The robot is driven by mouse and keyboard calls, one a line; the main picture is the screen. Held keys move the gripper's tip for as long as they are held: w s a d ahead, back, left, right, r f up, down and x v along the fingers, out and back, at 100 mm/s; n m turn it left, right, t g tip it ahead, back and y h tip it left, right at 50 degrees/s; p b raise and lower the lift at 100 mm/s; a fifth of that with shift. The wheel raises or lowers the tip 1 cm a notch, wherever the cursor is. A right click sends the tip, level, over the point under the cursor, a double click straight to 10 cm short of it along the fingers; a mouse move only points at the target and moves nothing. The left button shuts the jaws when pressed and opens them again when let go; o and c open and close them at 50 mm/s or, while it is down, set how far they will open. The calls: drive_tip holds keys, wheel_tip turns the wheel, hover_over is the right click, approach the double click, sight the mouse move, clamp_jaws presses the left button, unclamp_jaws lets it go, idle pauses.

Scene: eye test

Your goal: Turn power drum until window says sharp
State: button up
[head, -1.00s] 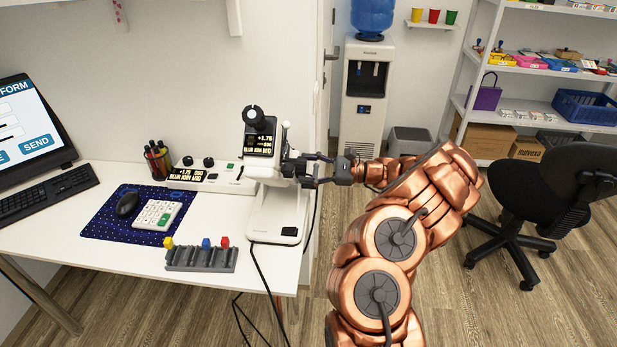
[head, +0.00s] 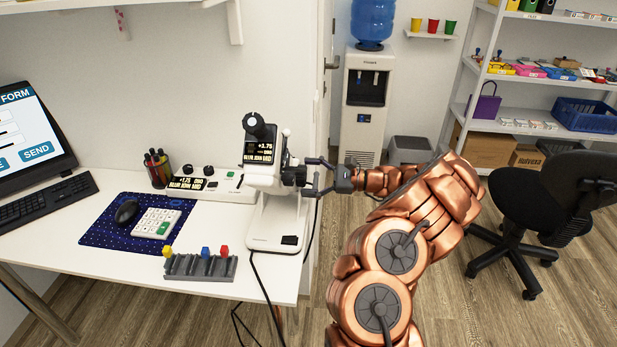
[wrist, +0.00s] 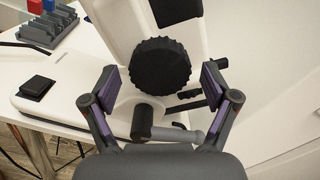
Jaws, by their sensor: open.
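The white eye-test device (head: 274,225) stands at the right end of the white desk. Its small black window (head: 258,151) reads +1.75 with a line that begins BLUR; the rest is too small to read surely. The power drum (wrist: 160,66) is a black ribbed knob on the device's side, facing my wrist camera. My gripper (head: 308,176) is at that side of the device. In the wrist view my gripper (wrist: 160,84) is open, with one finger on each side of the drum. A gap shows between each finger and the drum.
A grey rack (head: 200,268) with coloured blocks lies near the desk's front edge. A mouse mat (head: 100,235), keypad (head: 155,222) and pen cup (head: 157,172) are further left. A dark cable hangs off the desk.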

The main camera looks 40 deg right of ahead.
drive_tip(key=shift+s+d, duration=0.1)
drive_tip(key=shift+d, duration=0.05)
drive_tip(key=v, duration=1.1)
drive_tip(key=shift+s+d, duration=0.25)
drive_tip(key=shift+s, duration=0.1)
